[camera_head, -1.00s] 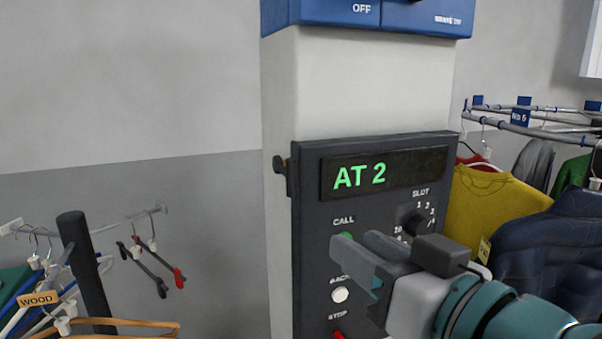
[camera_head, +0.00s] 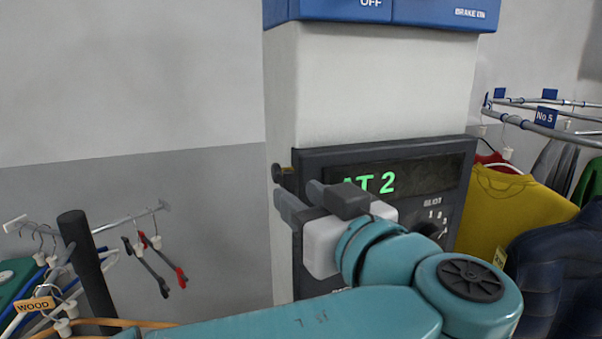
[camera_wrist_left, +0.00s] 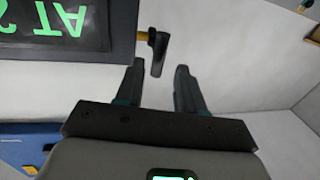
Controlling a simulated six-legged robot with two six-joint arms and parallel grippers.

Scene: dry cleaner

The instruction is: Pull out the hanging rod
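A short brass stem with a dark end piece (camera_head: 284,176) sticks out from the left side of the dark control panel; it looks like the hanging rod. It also shows in the left wrist view (camera_wrist_left: 157,52), beside the panel edge. My left gripper (camera_head: 293,194) is just below it in the head view. In the left wrist view, my left gripper (camera_wrist_left: 160,70) is open, and the dark end piece appears between its fingertips, with gaps on both sides. I cannot tell the depth between them. My right gripper is not in view.
The control panel (camera_head: 392,158) on the pale column (camera_head: 370,90) shows "AT 2" and is partly covered by my left arm. A rail (camera_head: 130,220) with hangers stands at left. Clothes, including a yellow shirt (camera_head: 510,205), hang at right. The wall between column and left rail is clear.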

